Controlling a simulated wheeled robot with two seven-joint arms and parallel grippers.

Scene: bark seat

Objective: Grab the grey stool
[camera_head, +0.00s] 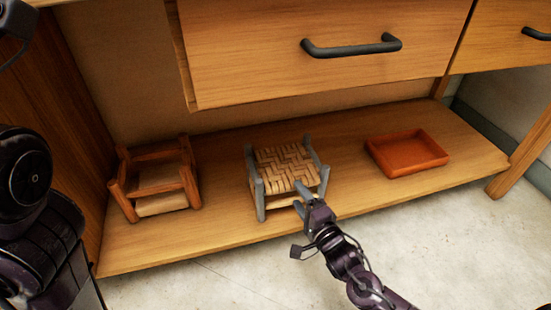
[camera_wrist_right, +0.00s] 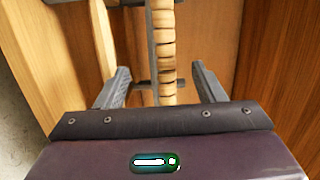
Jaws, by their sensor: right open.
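The grey stool (camera_head: 284,162) stands on the low wooden shelf, with grey posts and a woven tan seat. My right gripper (camera_head: 303,193) is at its front right corner, coming from the lower right. In the right wrist view, the open fingers (camera_wrist_right: 162,80) stand on either side of the stool's woven edge (camera_wrist_right: 163,45) and grey parts. I cannot tell whether the fingers touch it. Part of the stool's front right is hidden behind the gripper. My left arm shows at the left edge, but its gripper is not in view.
A brown wooden stool frame (camera_head: 158,178) stands on the shelf (camera_head: 222,222) to the left. An orange tray (camera_head: 407,153) lies to the right. A drawer with a dark handle (camera_head: 352,47) overhangs the shelf. Bare shelf lies between these things.

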